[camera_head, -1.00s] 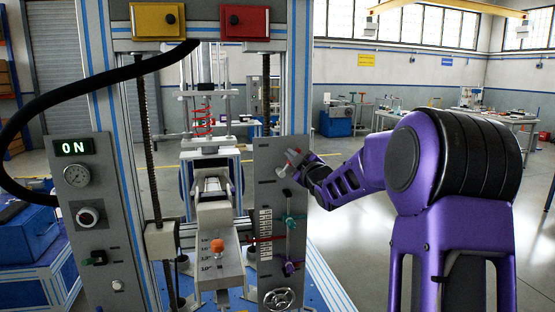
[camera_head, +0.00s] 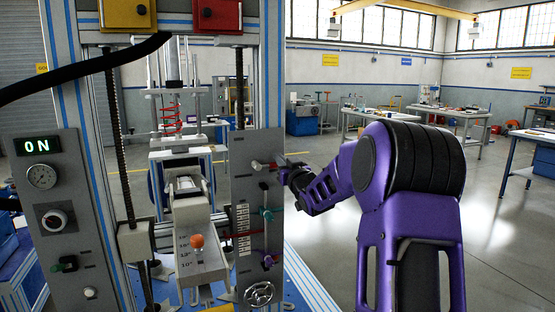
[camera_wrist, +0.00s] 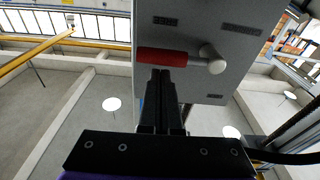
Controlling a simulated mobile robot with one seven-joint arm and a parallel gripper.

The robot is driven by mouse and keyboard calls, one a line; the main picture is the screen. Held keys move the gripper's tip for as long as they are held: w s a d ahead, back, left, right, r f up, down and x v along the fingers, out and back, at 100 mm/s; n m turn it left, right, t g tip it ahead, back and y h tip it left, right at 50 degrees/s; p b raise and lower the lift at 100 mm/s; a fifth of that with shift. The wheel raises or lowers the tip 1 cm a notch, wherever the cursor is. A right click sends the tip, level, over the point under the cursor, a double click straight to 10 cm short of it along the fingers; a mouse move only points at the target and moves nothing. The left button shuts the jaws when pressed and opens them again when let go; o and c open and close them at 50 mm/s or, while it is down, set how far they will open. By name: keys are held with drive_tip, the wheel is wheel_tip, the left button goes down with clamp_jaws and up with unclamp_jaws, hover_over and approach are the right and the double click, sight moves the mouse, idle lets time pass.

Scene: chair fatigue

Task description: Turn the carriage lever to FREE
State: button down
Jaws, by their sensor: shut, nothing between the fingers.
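The grey control panel (camera_head: 258,150) stands upright at the right front of the machine. Near its top is a lever with a red handle (camera_head: 269,166) and a pale hub (camera_head: 256,165). In the wrist view the red handle (camera_wrist: 162,57) lies nearly level, with the pale round hub (camera_wrist: 212,58) to its right. Dark labels (camera_wrist: 241,29) on the panel are too blurred to read. My gripper (camera_wrist: 163,74) is shut and empty, its tips right at the lower edge of the red handle; I cannot tell whether they touch. In the head view my gripper (camera_head: 281,168) is just right of the handle.
Below on the panel are a teal lever (camera_head: 267,213), a purple knob (camera_head: 268,261) and a handwheel (camera_head: 259,293). A left panel (camera_head: 50,200) shows "ON". The carriage with an orange knob (camera_head: 197,241) stands between the panels. Floor to the right is open.

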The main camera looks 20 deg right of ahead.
drive_tip(key=shift+f+m, duration=0.25)
drive_tip(key=shift+m, duration=0.25)
idle(0.3)
